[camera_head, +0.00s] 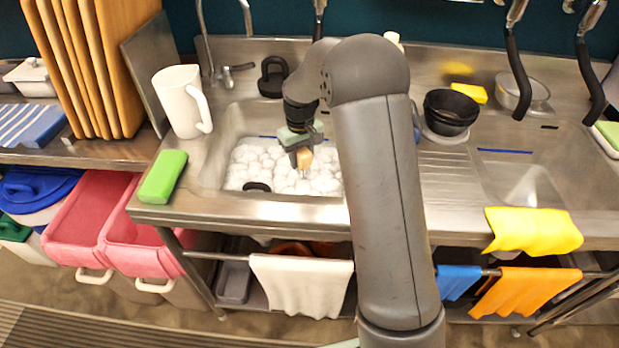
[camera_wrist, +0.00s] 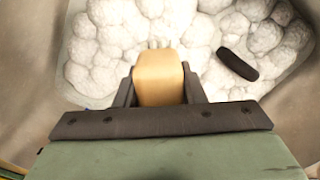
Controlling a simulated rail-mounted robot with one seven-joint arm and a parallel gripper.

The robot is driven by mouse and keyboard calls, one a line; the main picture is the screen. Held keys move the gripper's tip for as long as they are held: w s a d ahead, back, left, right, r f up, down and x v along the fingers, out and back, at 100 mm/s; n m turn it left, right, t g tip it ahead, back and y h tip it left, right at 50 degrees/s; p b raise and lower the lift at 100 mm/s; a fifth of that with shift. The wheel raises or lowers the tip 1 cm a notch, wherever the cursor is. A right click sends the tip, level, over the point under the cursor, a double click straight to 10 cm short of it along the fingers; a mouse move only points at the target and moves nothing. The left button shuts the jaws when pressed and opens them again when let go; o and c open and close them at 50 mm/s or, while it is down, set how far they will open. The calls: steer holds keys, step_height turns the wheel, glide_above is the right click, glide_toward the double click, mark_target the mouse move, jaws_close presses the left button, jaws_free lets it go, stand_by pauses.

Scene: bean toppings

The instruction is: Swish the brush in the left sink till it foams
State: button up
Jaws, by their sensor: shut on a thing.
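The left sink (camera_head: 213,168) is a steel basin filled with white foam (camera_head: 318,178), heaped in round clumps. My gripper (camera_head: 303,158) is over the foam and shut on the brush (camera_head: 305,157), of which a tan wooden block-like part shows. In the wrist view the brush (camera_wrist: 159,78) sits between the two dark fingers, with foam (camera_wrist: 110,45) beyond it. Its lower end is hidden, so I cannot tell how deep it reaches. A dark oval object (camera_wrist: 238,64) pokes out of the foam to the right in the wrist view.
A white pitcher (camera_head: 180,100) and a green sponge (camera_head: 163,176) stand left of the sink. Dark bowls (camera_head: 450,110) sit on the right. The right sink (camera_head: 530,185) holds no foam that I can see. A faucet (camera_head: 225,75) rises behind the left sink.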

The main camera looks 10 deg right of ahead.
steer(key=shift+r+p, duration=3.35)
steer(key=shift+r, duration=2.35)
